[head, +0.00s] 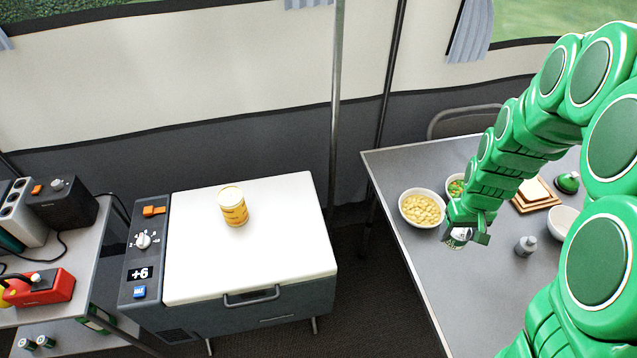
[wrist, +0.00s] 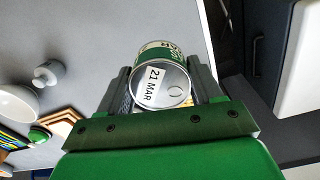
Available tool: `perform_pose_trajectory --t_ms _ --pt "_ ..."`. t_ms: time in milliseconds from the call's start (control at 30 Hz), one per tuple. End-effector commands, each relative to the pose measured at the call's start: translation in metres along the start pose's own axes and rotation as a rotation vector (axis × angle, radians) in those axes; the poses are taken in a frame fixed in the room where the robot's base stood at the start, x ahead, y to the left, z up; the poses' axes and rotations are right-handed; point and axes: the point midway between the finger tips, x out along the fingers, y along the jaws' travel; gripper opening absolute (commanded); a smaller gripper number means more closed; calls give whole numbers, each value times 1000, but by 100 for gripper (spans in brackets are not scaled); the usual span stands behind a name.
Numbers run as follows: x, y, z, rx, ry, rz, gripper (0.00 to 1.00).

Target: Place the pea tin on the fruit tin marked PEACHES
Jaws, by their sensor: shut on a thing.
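My gripper (wrist: 163,95) is shut on a tin with a green and white label (wrist: 157,78), which I take for the pea tin. Its metal lid faces the wrist camera and bears a white sticker reading "21 MAR"; the label's words are only partly visible. In the head view the held tin (head: 459,237) shows below my gripper (head: 468,226), over the grey table's left part; I cannot tell if it touches the table. A yellow tin (head: 233,207) stands upright on the white cooler lid, far to the left of my gripper. Its lettering is too small to read.
The cool box (head: 280,250) has a clear white lid around the yellow tin. A gap of floor separates it from the grey table (head: 420,277). Near my gripper are a bowl of pale food (head: 421,208), a grey bottle (head: 525,246) and a white bowl (head: 562,222).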

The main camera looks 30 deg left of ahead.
Motion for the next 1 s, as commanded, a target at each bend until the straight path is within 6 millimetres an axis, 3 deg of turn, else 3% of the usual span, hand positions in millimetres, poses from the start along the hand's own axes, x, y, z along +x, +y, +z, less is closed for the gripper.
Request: perform_pose_trajectory --t_ms 300,600,1000 --pt "-19 -70 -45 -113 1 9 30" --pt "-37 -145 -74 -218 2 12 30" --pt "-64 -259 -93 -362 7 10 30"
